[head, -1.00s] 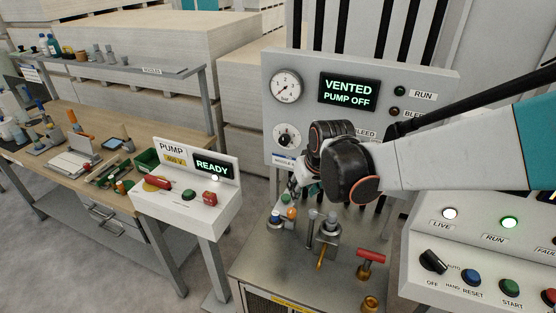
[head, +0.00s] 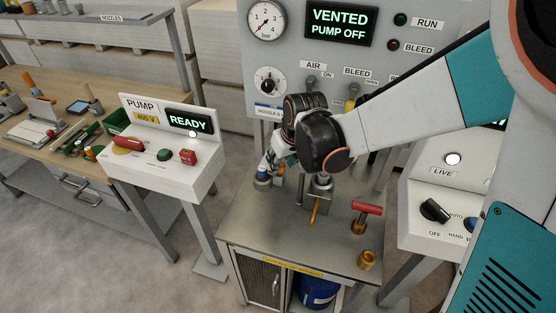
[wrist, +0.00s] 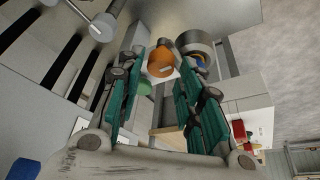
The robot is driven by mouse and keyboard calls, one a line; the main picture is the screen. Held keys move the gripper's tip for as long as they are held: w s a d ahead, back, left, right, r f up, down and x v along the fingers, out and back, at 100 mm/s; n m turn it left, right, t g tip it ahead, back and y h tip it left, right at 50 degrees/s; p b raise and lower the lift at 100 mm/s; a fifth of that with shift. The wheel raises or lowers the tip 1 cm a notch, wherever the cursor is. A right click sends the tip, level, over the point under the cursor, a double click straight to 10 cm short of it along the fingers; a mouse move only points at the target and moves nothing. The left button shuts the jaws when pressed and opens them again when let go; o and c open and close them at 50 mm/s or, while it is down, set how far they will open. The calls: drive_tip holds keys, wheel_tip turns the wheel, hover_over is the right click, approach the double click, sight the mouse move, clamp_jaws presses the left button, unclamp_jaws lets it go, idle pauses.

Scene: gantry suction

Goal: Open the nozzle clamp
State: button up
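On the steel bench top a grey metal block (head: 318,193) with a brass rod (head: 314,212) stands below my wrist in the head view; it looks like the clamp, but I cannot be sure. My gripper (head: 272,162) points down and left beside it, partly hidden by my black wrist. In the wrist view my gripper (wrist: 160,68) is open, with its green-padded fingers apart. An orange knob (wrist: 160,60) shows between the fingers, with a round metal part (wrist: 194,45) just right of it. Contact cannot be told.
A blue-topped fitting (head: 262,178) stands at the bench's left edge. A red T-handle (head: 367,208) and a brass cup (head: 367,259) are to the right. The panel screen (head: 340,22) reads VENTED, PUMP OFF. The pump box (head: 165,155) reads READY.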

drive_tip(key=shift+b+x, duration=0.3)
drive_tip(key=shift+x, duration=0.55)
drive_tip(key=c, duration=0.8)
